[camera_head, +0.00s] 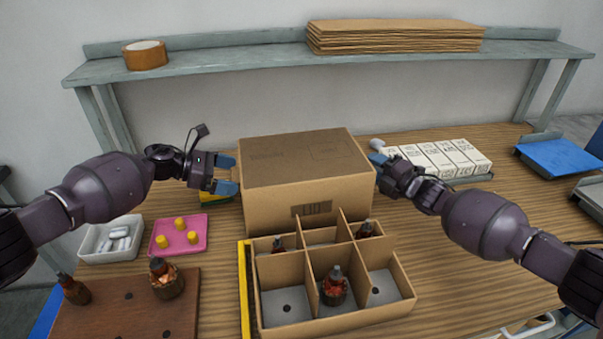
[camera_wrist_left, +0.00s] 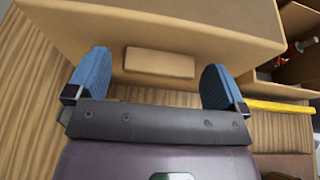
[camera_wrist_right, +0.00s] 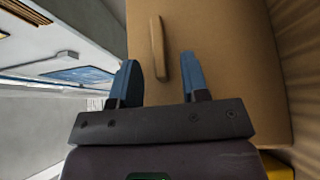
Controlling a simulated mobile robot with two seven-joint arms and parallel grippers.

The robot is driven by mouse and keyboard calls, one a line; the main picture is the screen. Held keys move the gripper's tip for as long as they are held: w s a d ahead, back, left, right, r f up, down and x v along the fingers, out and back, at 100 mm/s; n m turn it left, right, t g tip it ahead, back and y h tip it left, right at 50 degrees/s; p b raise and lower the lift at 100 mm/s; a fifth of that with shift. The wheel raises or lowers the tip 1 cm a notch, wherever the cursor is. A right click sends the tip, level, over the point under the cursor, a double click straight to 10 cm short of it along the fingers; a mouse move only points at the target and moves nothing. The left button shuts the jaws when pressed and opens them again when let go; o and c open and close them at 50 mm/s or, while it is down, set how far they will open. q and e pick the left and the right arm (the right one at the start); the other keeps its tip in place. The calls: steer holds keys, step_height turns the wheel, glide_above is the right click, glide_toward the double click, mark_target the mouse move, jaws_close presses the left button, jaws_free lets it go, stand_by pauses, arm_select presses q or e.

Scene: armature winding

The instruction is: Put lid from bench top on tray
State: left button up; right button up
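The lid (camera_head: 305,165) is a large brown cardboard cover standing on the bench top behind the tray. The tray (camera_head: 408,290) is an open cardboard box with dividers; red-and-copper armatures stand in several compartments. My left gripper (camera_head: 228,175) is open at the lid's left side. In the left wrist view, a tan grip block on the lid (camera_wrist_left: 160,63) lies ahead between the parted fingers. My right gripper (camera_head: 380,171) is at the lid's right side. In the right wrist view, its fingers are open, with a grip block (camera_wrist_right: 157,50) ahead between them.
A yellow strip (camera_head: 245,290) runs along the tray's left side. A brown board (camera_head: 125,320) with armatures, a pink tray (camera_head: 163,245) and a white bin (camera_head: 90,240) lie left. White boxes (camera_head: 440,160) stand right. A shelf (camera_head: 220,60) spans the back.

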arm_select(q)
steer(key=c, duration=0.7)
arm_select(e)
jaws_close()
arm_select(q)
steer(key=shift+c, duration=1.2)
step_height(320, 180, up, 5)
steer(key=shift+f+p, duration=0.2)
steer(key=shift+p, duration=0.8)
arm_select(e)
step_height(320, 180, up, 5)
steer(key=shift+f, duration=0.1)
arm_select(q)
steer(key=shift+w+f, duration=0.1)
arm_select(e)
steer(key=shift+w+f, duration=0.1)
